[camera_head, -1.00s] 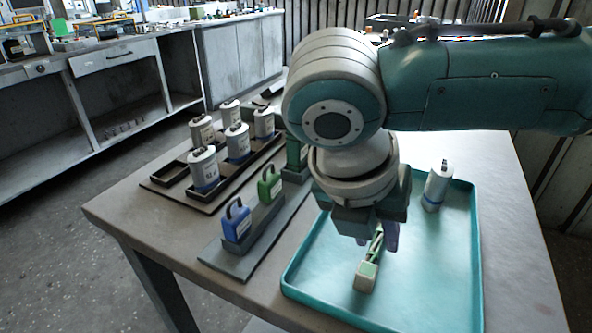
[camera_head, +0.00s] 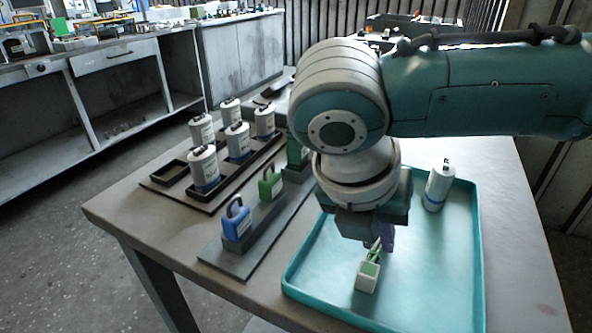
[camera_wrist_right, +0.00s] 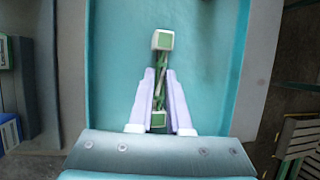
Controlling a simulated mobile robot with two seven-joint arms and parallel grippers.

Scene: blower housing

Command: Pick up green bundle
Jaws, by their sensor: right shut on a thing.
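The green bundle (camera_head: 368,275) is a set of green wires with a pale, green-faced block at its end. It is over the teal tray (camera_head: 307,271), and I cannot tell whether its block touches the tray floor. My right gripper (camera_head: 379,246) points down over the tray and is shut on the bundle's wires. In the right wrist view the bundle (camera_wrist_right: 162,41) runs between the two pale fingers of the gripper (camera_wrist_right: 161,98), with a second green end near the palm. My left gripper is not in view.
A white cylinder (camera_head: 438,186) stands at the tray's back right. Left of the tray, a grey rail (camera_head: 233,263) bears a blue block (camera_head: 236,222) and a green block (camera_head: 270,187). Behind is a dark rack (camera_head: 172,174) with several white cylinders. The tray's front right is clear.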

